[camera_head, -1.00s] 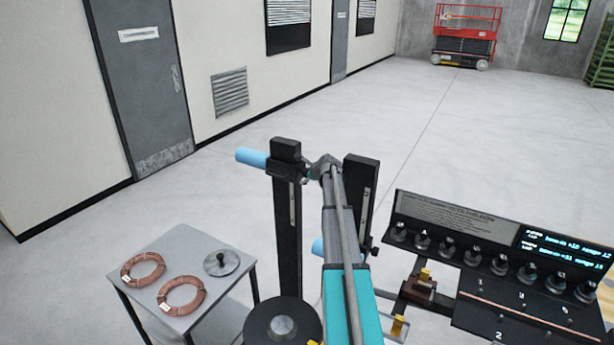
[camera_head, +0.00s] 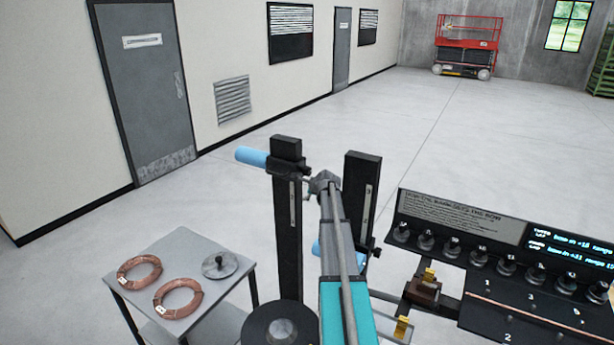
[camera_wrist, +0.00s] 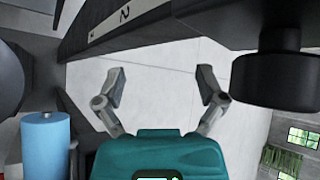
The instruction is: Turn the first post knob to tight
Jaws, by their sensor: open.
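Two dark upright posts stand ahead of me in the head view, the left post (camera_head: 288,215) and the right post (camera_head: 360,200). Their small labels are too blurred to tell which is the first. A small black knob (camera_head: 376,252) sticks out from the right post's lower right side. In the wrist view a big black round knob (camera_wrist: 275,82) is at the right, beyond my right finger and apart from it. My gripper (camera_wrist: 161,85) is open and empty, with pale floor between its fingers. A dark bar with a white label "2" (camera_wrist: 123,13) crosses above.
A light blue cylinder (camera_head: 252,157) projects left from the left post's top; one also shows in the wrist view (camera_wrist: 45,145). A black console (camera_head: 500,265) with several knobs stands right. A grey table (camera_head: 220,295) with copper coils (camera_head: 178,299) stands left.

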